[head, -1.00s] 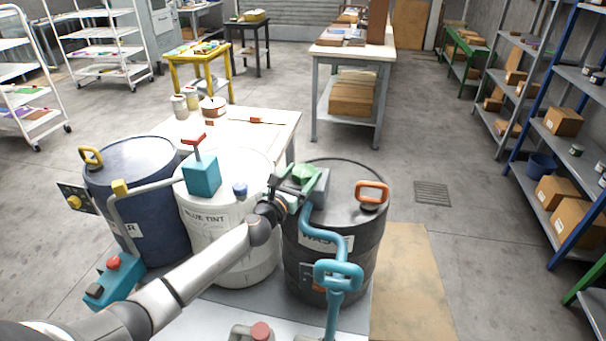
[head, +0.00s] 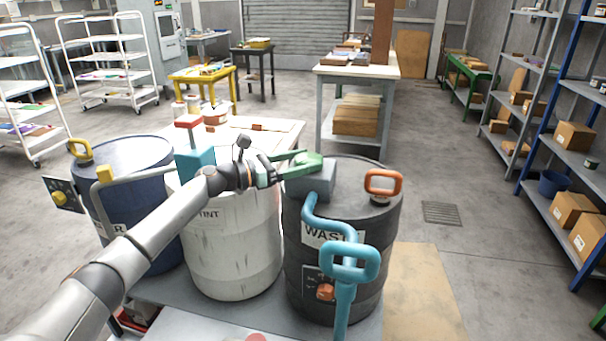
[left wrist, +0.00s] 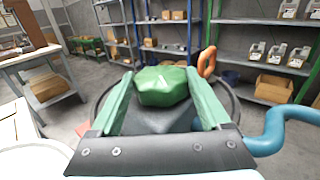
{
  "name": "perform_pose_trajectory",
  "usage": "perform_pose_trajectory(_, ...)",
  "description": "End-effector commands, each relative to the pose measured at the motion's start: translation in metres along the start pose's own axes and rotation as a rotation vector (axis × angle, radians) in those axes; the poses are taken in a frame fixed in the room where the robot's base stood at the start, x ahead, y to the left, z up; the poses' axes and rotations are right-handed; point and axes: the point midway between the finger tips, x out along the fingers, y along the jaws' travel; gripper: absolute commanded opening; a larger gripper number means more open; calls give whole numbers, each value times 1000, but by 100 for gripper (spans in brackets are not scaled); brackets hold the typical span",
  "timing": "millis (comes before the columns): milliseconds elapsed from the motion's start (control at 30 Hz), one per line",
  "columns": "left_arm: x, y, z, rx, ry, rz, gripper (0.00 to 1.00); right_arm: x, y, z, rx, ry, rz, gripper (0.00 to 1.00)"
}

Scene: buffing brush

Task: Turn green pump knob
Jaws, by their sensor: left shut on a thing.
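The green pump knob (head: 308,163) sits on a grey pump block (head: 312,184) on top of the black waste drum (head: 345,262). My left gripper (head: 292,161) reaches it level from the left, over the white drum. In the left wrist view the faceted green knob (left wrist: 162,86) lies between the two green fingers of my left gripper (left wrist: 160,82), which is shut on it. My right gripper is not in view.
A white drum (head: 233,255) and a blue drum (head: 125,165) stand left of the black one. The white drum's teal pump box (head: 195,162) is close behind my left arm. An orange handle (head: 383,183) stands on the black drum's lid. Floor to the right is open.

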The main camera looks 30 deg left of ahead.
Motion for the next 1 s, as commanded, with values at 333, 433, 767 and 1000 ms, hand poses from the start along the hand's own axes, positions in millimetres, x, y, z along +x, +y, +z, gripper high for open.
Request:
perform_pose_trajectory(333,0,1,1,-1,0,-33,25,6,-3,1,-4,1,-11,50)
perform_pose_trajectory(433,0,1,1,-1,0,-33,25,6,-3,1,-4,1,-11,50)
perform_pose_trajectory(767,0,1,1,-1,-1,-32,96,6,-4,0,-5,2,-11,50)
perform_pose_trajectory(1000,0,0,1,0,-1,-33,100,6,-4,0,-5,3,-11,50)
